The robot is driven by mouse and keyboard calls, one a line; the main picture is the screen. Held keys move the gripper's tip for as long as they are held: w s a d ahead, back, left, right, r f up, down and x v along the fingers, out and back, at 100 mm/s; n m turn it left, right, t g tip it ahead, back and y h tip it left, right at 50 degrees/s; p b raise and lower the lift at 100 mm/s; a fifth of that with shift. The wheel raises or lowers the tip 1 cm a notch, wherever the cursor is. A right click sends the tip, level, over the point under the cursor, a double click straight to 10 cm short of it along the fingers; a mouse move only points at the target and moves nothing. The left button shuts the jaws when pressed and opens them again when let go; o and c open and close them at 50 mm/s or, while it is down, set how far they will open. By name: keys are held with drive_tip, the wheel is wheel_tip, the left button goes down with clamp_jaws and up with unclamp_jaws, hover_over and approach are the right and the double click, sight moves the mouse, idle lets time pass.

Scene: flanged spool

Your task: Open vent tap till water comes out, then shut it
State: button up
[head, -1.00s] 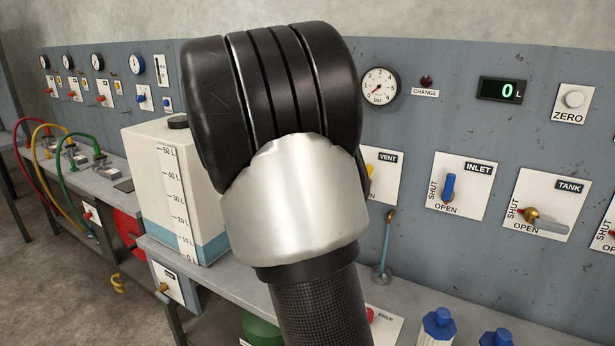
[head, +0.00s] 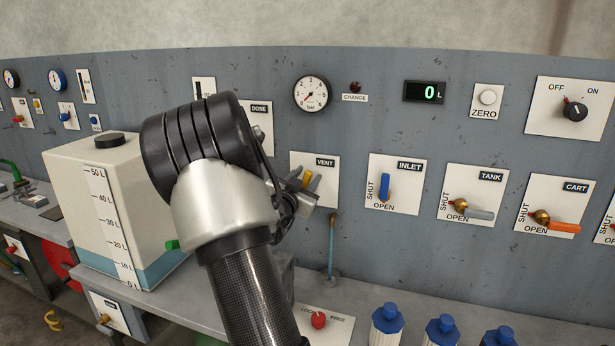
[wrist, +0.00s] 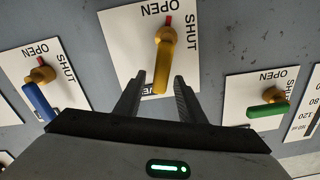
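The vent tap's yellow lever (wrist: 162,65) stands upright in line with the panel, its red pointer end towards the word OPEN. In the head view the lever (head: 307,179) shows on the white VENT plate (head: 326,164), partly behind my gripper. My gripper (wrist: 156,95) is open, one finger on each side of the lever's free end, with gaps visible. In the head view my gripper (head: 297,186) is mostly hidden by my own wrist.
The blue inlet lever (head: 384,187) is right of the vent; in the wrist view it is left. A green lever (wrist: 267,110) is on the other side. The litre display (head: 425,92) reads 0. A white tank (head: 70,220) stands at left; blue-capped bottles (head: 387,318) stand in front.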

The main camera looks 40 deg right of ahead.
drive_tip(key=shift+w+d, duration=0.25)
drive_tip(key=shift+d, duration=0.15)
drive_tip(key=shift+c, duration=0.2)
clamp_jaws()
